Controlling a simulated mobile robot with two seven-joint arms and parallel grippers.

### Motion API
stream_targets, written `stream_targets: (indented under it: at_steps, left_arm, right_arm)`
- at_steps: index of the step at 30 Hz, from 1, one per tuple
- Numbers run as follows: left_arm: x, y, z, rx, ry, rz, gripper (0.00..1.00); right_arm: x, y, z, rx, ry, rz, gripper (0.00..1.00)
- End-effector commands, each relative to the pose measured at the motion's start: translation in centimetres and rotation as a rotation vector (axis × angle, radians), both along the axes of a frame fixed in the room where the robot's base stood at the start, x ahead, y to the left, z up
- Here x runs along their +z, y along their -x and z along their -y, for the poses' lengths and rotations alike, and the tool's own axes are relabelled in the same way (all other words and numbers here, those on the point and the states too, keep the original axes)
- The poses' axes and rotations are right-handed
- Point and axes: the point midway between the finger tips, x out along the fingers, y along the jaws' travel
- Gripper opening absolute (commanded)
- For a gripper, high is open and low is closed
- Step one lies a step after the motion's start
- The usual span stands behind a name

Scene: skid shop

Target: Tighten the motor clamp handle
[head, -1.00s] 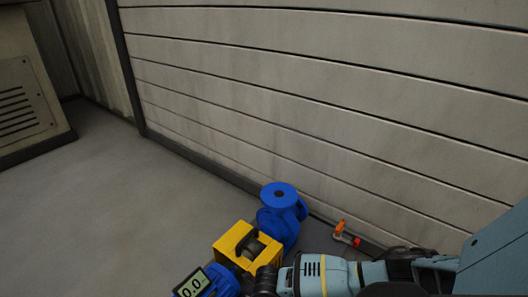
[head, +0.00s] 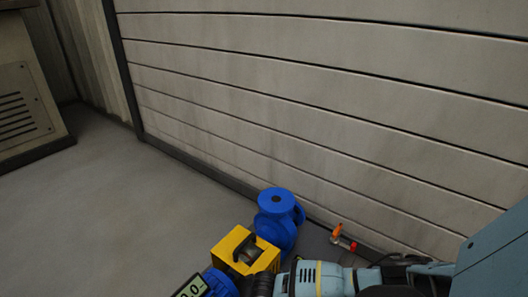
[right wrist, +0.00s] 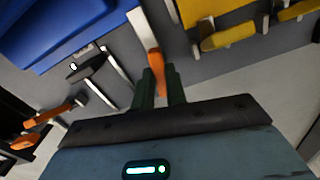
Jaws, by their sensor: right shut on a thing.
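In the right wrist view, my right gripper (right wrist: 161,88) has its two dark green fingers closed around an orange handle (right wrist: 155,62). A pale flat bar (right wrist: 141,22) runs up from the handle beside a large blue body. In the head view, my light blue right arm comes in from the right along the bottom edge. Its dark end lies beside the yellow guard (head: 230,247) and the blue housing with a display (head: 191,290), which is cut off by the frame. The grip itself is hidden there. My left gripper is in neither view.
A blue pump (head: 275,215) stands behind the yellow guard, near the slatted wall (head: 330,100). A small orange and red valve (head: 342,238) is right of it. In the right wrist view, other orange handles (right wrist: 52,114) and a yellow one (right wrist: 222,38) are close by.

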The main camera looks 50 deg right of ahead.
Motion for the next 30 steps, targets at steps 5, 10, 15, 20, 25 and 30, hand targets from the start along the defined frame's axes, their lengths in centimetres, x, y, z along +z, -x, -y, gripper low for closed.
stream_targets:
  at_steps: [5,10,15,20,25,30]
  left_arm:
    - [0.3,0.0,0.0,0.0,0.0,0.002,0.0]
    - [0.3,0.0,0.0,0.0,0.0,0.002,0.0]
    - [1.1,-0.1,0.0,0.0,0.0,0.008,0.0]
    - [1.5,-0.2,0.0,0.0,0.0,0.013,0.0]
    - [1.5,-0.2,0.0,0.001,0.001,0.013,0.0]
    - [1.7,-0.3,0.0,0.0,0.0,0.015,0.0]
  right_arm:
    - [0.0,0.0,0.0,-0.056,0.0,0.001,0.0]
    - [0.0,0.0,0.0,-0.055,-0.001,0.0,0.0]
    - [0.2,0.0,-0.1,-0.18,-0.002,0.0,0.0]
    - [0.1,0.0,0.0,-0.294,-0.001,0.0,0.0]
    - [0.0,0.0,0.0,-0.304,0.0,0.0,0.0]
    - [0.0,0.0,0.0,-0.333,-0.001,0.0,0.0]
